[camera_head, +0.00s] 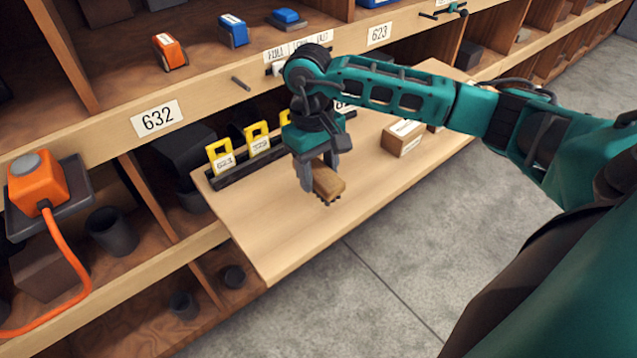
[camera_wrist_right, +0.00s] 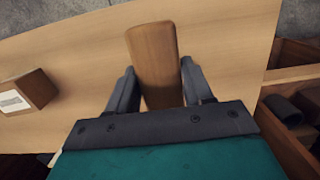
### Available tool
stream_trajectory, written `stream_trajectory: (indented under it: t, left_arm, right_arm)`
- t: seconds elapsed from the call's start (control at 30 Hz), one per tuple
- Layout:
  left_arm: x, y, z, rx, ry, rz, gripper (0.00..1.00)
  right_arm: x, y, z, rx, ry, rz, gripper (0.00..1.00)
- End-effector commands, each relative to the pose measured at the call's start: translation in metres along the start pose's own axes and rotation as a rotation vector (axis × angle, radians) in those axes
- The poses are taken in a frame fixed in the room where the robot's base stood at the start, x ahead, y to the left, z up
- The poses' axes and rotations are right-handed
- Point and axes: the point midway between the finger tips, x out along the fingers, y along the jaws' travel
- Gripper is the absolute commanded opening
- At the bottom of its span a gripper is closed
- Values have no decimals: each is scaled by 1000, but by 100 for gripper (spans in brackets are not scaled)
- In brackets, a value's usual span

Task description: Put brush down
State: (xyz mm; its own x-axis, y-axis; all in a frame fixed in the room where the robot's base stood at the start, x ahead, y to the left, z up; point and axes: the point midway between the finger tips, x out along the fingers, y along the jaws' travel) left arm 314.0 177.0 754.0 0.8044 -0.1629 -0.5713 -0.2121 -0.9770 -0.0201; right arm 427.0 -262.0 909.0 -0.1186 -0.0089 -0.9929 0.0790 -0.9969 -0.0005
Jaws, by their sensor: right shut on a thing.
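The brush (camera_head: 328,183) has a brown wooden back and dark bristles underneath. My right gripper (camera_head: 318,176) is shut on it, with a finger on each side, over the pale wooden shelf board (camera_head: 270,235). The bristles are at or just above the board; I cannot tell whether they touch it. In the right wrist view the brush's wooden back (camera_wrist_right: 153,62) sticks out between the two fingers (camera_wrist_right: 158,88). My left gripper is not in view.
An orange device (camera_head: 38,182) with a cable is at left. The board's front left part is clear.

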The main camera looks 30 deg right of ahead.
Motion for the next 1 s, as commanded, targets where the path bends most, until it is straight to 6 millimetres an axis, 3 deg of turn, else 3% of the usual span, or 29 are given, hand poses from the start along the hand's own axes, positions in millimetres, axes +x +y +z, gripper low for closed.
stream_trajectory:
  t: [0.3,0.67,0.7,1.0]
  left_arm:
    - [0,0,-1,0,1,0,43]
    - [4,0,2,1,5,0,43]
    - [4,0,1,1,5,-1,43]
    - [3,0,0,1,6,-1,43]
  right_arm:
    - [40,0,-4,1,-1,0,9]
    - [44,0,-5,0,1,1,9]
    - [44,0,-5,0,0,1,52]
    - [43,0,-5,0,-1,1,76]
